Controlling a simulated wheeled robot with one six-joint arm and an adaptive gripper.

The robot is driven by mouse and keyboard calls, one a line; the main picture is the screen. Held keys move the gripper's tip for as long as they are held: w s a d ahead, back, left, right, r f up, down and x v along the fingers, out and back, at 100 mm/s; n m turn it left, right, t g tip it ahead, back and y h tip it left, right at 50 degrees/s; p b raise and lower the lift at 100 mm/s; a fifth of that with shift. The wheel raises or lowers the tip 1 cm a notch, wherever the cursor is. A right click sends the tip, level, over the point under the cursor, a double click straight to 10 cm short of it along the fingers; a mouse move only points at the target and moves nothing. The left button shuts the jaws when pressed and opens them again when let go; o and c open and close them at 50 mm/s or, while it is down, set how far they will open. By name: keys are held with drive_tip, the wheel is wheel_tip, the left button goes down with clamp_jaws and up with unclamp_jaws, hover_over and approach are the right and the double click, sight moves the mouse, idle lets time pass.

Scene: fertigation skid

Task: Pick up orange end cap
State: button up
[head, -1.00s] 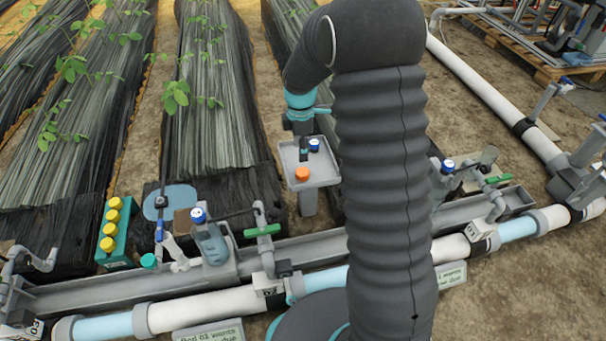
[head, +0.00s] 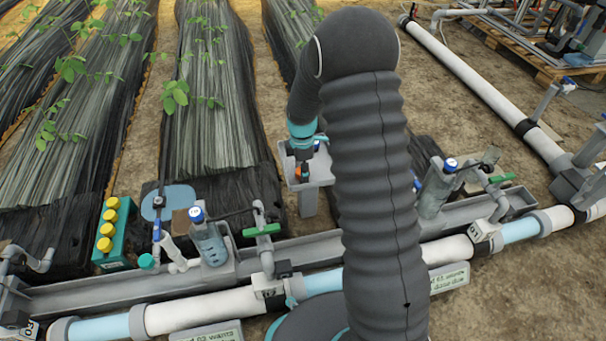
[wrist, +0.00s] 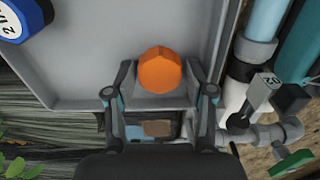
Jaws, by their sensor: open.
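The orange end cap (wrist: 160,71) lies in a shallow grey tray (wrist: 95,55) in the wrist view, near the tray's edge. My gripper (wrist: 160,93) is open, with one finger on each side of the cap in that view. I cannot tell whether the fingers touch it.
A blue-and-white cap (wrist: 25,18) sits in the tray at the wrist view's upper left. In the head view, a teal rack with several yellow caps (head: 107,229) stands at left. A grey trough and white pipe (head: 200,309) run across the front. Plant beds lie behind.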

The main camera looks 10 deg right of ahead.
drive_tip(key=c, duration=0.6)
drive_tip(key=shift+r, duration=0.15)
